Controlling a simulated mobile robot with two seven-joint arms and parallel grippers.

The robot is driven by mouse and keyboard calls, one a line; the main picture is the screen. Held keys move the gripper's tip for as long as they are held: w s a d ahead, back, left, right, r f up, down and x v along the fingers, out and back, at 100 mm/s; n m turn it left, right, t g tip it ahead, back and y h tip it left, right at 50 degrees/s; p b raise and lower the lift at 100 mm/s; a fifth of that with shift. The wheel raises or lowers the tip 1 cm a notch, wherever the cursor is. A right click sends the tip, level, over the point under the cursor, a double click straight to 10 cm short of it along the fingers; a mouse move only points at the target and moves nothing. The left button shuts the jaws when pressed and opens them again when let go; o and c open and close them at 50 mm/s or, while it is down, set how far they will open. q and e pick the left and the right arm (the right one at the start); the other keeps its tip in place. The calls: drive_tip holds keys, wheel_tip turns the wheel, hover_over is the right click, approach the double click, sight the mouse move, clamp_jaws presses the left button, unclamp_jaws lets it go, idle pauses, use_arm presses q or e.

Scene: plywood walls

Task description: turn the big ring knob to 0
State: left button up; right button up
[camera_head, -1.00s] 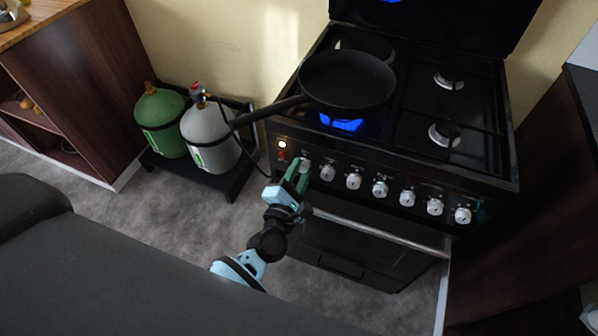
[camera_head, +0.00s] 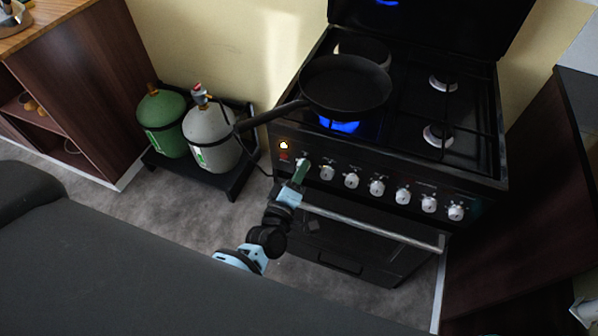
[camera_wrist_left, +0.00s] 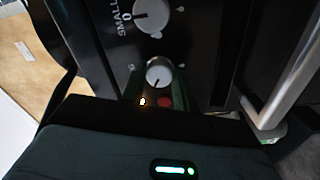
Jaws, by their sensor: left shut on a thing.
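My left gripper (camera_head: 301,170) has its green fingers at the leftmost white knob (camera_head: 303,163) on the stove's front panel. It is shut on this knob, which shows between the fingers in the left wrist view (camera_wrist_left: 158,72). The knob's label is too blurred to read, so I cannot tell from it which ring it serves. The neighbouring knob (camera_wrist_left: 150,15) has "SMALL" and a 0 beside it. Several more white knobs run to the right. A blue flame (camera_head: 338,126) burns under the black pan (camera_head: 345,85). My right gripper is not in view.
A lit orange lamp (camera_head: 284,145) and a red switch (camera_head: 283,156) sit left of the gripped knob. The oven's bar handle (camera_head: 375,228) runs below. Green (camera_head: 162,122) and grey (camera_head: 212,137) gas bottles stand at left.

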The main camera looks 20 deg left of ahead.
use_arm(q)
drive_tip(key=m+p, duration=0.2)
drive_tip(key=m, duration=0.9)
drive_tip(key=shift+m, duration=0.4)
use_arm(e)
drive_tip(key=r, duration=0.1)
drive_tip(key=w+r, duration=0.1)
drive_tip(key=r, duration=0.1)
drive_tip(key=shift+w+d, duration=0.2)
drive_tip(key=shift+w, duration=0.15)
use_arm(q)
drive_tip(key=o, duration=1)
drive_tip(key=shift+c, duration=0.2)
drive_tip(key=s, duration=0.7)
drive_tip(key=shift+s+a+p, duration=0.3)
drive_tip(key=shift+s+a, duration=0.05)
drive_tip(key=shift+s, duration=0.05)
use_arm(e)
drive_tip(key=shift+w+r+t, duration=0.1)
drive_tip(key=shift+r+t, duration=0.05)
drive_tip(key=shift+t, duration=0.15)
